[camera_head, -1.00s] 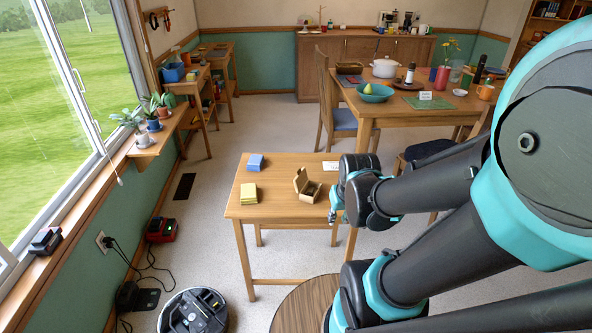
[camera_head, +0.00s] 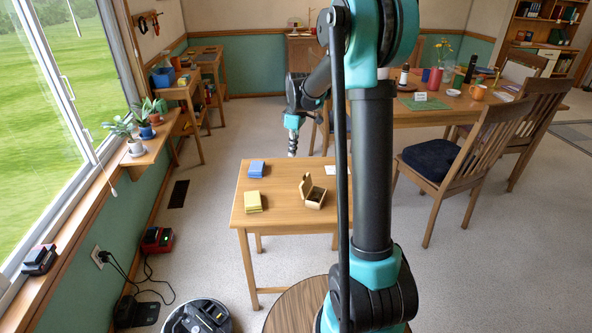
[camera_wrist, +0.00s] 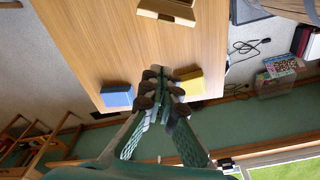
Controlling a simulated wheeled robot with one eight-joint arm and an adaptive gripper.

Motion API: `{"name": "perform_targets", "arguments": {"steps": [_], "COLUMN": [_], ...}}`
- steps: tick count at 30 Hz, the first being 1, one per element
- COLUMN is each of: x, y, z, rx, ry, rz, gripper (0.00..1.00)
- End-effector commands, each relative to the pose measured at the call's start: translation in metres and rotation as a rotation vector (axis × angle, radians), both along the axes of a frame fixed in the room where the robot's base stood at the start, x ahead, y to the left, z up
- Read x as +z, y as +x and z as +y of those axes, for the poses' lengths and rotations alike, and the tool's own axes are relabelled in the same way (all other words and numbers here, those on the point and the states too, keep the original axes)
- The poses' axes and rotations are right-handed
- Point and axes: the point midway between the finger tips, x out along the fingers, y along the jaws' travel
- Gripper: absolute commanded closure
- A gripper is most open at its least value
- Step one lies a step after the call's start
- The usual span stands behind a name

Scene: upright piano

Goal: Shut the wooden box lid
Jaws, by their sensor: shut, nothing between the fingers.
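The small wooden box (camera_head: 315,198) stands on the right part of the small wooden table (camera_head: 285,215). Its lid (camera_head: 305,184) is open and tilted up. The box also shows, partly cut off, at the top edge of the wrist view (camera_wrist: 168,13). My gripper (camera_head: 292,152) is in the air beyond the table's far edge in the head view, apart from the box. In the wrist view its fingertips (camera_wrist: 160,76) are together with nothing between them.
A blue block (camera_head: 257,168) and a yellow block (camera_head: 253,201) lie on the table left of the box. My arm hides part of the table's right side. A dining table (camera_head: 465,105) and chairs stand at the right. A window ledge with plants (camera_head: 137,140) is at the left.

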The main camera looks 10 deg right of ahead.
Motion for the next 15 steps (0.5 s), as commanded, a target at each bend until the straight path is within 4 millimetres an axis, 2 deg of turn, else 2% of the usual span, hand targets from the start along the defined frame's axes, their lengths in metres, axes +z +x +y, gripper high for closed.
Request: {"name": "perform_targets", "arguments": {"steps": [5,15], "x": [-0.012,-0.074], "y": [0.003,0.005], "z": [0.002,0.006], "rx": [0.010,0.007], "ry": [0.000,0.000], "rz": [0.002,0.002], "gripper": [1.00,1.00]}}
